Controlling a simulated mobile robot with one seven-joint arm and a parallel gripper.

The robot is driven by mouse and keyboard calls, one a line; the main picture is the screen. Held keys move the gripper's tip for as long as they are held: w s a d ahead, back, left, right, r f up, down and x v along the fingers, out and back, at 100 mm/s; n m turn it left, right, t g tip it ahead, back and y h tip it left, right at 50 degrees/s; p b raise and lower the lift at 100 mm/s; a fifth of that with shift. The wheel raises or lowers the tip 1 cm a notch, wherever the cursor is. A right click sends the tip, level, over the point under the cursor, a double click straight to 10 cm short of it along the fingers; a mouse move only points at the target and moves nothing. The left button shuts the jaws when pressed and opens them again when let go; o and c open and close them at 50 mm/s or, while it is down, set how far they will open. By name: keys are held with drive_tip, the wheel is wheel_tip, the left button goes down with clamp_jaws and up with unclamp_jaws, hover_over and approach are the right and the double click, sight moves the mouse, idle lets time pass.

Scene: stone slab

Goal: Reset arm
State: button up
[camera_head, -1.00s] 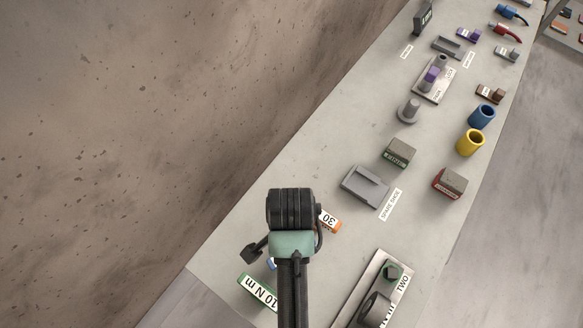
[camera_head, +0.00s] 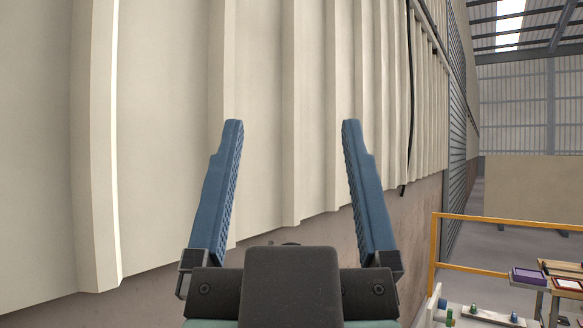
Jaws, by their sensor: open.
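My gripper (camera_head: 293,135) is raised in front of the head camera. Its two blue fingers stand upright and wide apart, with nothing between them. Its dark palm fills the bottom middle of the view. It is clear of the wall behind it and touches nothing that I can see. The stone slab (camera_head: 462,318) shows only as a small piece at the bottom right, with a few small items on it; the rest of it is out of view.
A cream ribbed wall (camera_head: 170,130) fills the left and middle. An orange rail (camera_head: 475,270) stands at the right. Behind it are wooden tables with a purple tray (camera_head: 529,276) and a red tray (camera_head: 568,285). Open hall floor (camera_head: 520,240) lies beyond.

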drive_tip(key=shift+s+r, duration=0.15)
wheel_tip(320, 180, down, 8)
drive_tip(key=b, duration=0.7)
drive_tip(key=shift+a+r, duration=0.1)
idle(0.4)
